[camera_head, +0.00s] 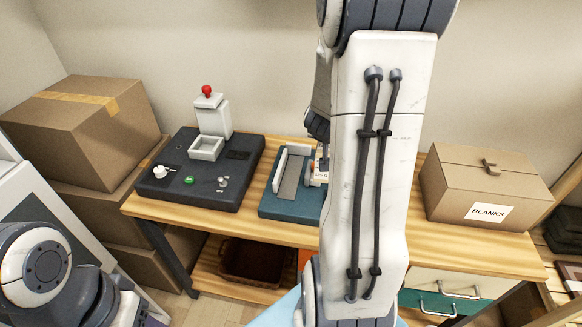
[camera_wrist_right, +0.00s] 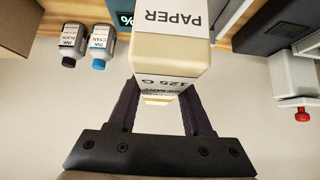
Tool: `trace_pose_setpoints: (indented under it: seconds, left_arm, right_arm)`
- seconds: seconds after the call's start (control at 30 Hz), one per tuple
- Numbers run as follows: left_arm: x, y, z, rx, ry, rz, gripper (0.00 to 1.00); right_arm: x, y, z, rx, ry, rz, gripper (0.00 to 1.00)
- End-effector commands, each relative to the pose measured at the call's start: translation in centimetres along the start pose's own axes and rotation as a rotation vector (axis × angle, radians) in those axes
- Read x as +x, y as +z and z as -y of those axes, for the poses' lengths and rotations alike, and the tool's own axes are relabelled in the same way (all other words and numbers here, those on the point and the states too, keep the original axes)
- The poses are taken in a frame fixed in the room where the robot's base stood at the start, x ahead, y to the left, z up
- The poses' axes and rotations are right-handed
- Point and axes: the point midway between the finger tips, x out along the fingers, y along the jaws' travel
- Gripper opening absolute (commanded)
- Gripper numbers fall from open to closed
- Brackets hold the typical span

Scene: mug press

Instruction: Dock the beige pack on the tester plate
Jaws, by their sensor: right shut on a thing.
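The beige pack (camera_wrist_right: 172,58), with white labels reading "PAPER" and "125 G", is between the fingers of my right gripper (camera_wrist_right: 160,98), which is shut on it. In the head view my right arm hides most of the pack and gripper; a labelled edge of the pack (camera_head: 321,166) shows beside the arm. It appears close to a teal base (camera_head: 284,206) with a grey plate (camera_head: 291,178) and a white side wall. Contact between pack and plate cannot be told. A dark "%" display (camera_wrist_right: 125,18) shows beside the pack in the wrist view. My left gripper is out of view.
A black machine (camera_head: 228,190) with a red knob (camera_head: 207,90) stands left of the teal base. A cardboard "BLANKS" box (camera_head: 484,185) is at right. Two ink bottles (camera_wrist_right: 72,45) (camera_wrist_right: 101,46) stand near the display. Stacked boxes (camera_head: 85,130) are at far left.

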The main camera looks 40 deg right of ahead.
Motion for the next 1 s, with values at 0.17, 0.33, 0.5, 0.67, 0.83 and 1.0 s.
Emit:
trace_pose_setpoints:
  seconds: [0.17,0.33,0.5,0.67,0.83,1.0]
  left_arm:
    - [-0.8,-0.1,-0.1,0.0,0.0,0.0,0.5]
    - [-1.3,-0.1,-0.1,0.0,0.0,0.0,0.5]
    - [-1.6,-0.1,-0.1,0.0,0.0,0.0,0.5]
    - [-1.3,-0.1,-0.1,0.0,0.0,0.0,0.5]
    - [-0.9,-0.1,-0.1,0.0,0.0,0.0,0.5]
    - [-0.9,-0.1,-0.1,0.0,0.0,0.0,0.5]
  right_arm:
    - [2.3,1.1,4.2,-0.008,-0.004,0.005,0.0]
    - [4.4,2.0,7.8,-0.008,-0.004,0.001,0.0]
    - [5.7,2.6,9.8,-0.004,-0.002,-0.001,0.0]
    - [6.6,3.4,10.2,-0.003,-0.001,0.0,0.0]
    - [8.4,5.2,10.1,-0.004,0.0,0.0,0.0]
    - [8.8,5.5,10.2,-0.001,-0.002,-0.002,0.0]
